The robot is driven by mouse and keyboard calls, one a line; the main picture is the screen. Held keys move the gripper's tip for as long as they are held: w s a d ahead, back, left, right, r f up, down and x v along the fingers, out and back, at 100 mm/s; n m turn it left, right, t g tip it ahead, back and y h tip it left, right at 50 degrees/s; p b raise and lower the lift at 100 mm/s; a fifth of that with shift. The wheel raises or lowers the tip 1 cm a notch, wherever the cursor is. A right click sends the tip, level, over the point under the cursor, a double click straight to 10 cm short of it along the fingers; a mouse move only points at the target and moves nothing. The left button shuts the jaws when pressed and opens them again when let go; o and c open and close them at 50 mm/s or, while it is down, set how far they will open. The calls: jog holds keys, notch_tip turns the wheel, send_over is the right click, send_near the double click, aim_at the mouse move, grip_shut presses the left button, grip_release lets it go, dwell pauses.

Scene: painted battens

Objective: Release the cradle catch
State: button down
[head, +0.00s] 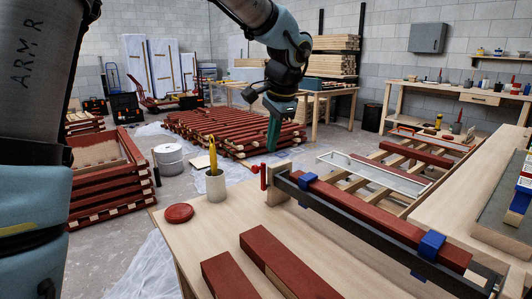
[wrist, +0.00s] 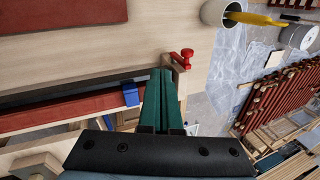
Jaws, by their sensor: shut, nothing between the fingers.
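A red catch (head: 263,177) stands at the left end of the cradle, by its wooden end block (head: 277,190). In the wrist view the red catch (wrist: 186,56) shows a round knob, just beyond and right of my fingertips. The cradle's dark rail (head: 350,222) runs along the bench, with a red batten (head: 365,212) and blue clamps (head: 308,180) on it. My gripper (head: 272,148) points down with green fingers above the catch end. Its fingers (wrist: 162,72) are together and empty.
A pot (head: 215,186) with a yellow-handled tool and a round red lid (head: 179,213) stand on the bench (head: 200,240), left of the cradle. Red battens (head: 280,265) lie in front. A slatted rack (head: 400,165) is behind the cradle.

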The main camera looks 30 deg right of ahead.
send_near(263, 177)
jog(key=s+a+f, duration=0.2)
jog(key=s, duration=0.2)
jog(key=shift+w+a+f+p, duration=0.1)
jog(key=shift+w+f+p, duration=0.2)
jog(key=shift+w, duration=0.35)
jog(key=shift+w+a+f+p, duration=0.1)
jog(key=shift+w+f+p, duration=0.2)
jog(key=shift+w, duration=0.35)
jog(key=shift+w+f+p, duration=0.15)
jog(key=shift+w+p, duration=0.25)
jog(key=shift+w, duration=0.25)
jog(key=shift+r, duration=0.1)
